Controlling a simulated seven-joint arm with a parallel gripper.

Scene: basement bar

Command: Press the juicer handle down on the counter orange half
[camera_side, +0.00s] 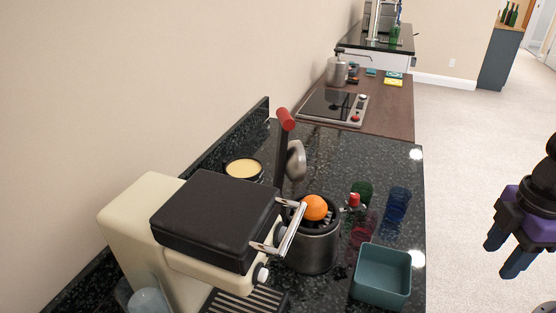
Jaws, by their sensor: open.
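The juicer (313,247) is a dark grey cylinder on the black granite counter. An orange half (314,207) sits on its top, cut side not visible. The juicer handle (283,150) stands raised, a dark lever with a red grip (286,120) at its upper end. A grey metal press cup (296,160) hangs beside the lever, above and apart from the orange. My gripper (505,258) is at the right edge, open and empty, well to the right of the juicer and past the counter edge. The arm is partly cut off by the frame.
A cream and black press machine (217,217) stands in front, left of the juicer, partly hiding it. A teal bin (381,276) and green (361,192), blue (397,203) and pink (363,229) glasses stand right of the juicer. A cooktop (333,106) lies behind.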

